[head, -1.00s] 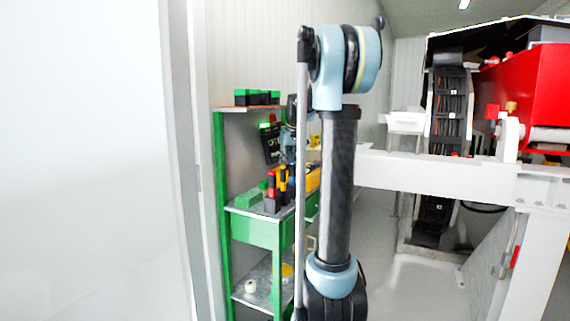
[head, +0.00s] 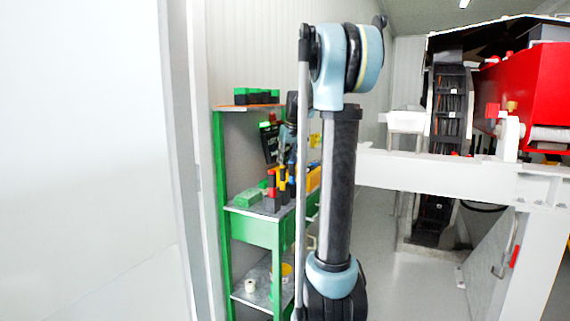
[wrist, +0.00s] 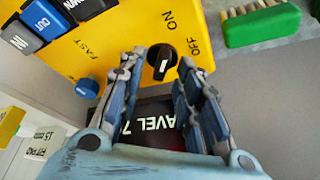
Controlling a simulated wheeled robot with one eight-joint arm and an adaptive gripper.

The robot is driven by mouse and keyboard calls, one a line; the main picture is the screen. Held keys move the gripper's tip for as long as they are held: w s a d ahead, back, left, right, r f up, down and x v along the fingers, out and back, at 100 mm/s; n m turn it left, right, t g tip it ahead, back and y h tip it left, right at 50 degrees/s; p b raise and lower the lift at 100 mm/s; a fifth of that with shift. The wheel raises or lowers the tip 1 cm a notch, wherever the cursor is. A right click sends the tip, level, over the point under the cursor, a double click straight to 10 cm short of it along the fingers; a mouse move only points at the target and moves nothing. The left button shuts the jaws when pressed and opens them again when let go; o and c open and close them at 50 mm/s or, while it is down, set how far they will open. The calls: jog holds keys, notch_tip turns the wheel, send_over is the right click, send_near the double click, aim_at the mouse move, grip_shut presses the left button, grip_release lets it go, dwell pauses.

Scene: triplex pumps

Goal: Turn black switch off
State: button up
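The black switch (wrist: 161,60) is a round knob with a white mark on the face of a yellow control box (wrist: 130,35) in the wrist view. ON is printed above it and OFF to its right. My gripper (wrist: 160,68) is open, with one finger to the left of the knob and the other to its right. Whether either finger touches the knob cannot be told. In the head view the yellow box (head: 313,178) is partly hidden behind my arm, and the switch is not visible.
A black lettered object (wrist: 150,122) shows between the fingers. The green shelf (head: 262,232) holds tools; a white beam (head: 440,172) stands right.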

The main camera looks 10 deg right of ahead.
jog(key=v, duration=0.6)
jog(key=shift+s, duration=0.1)
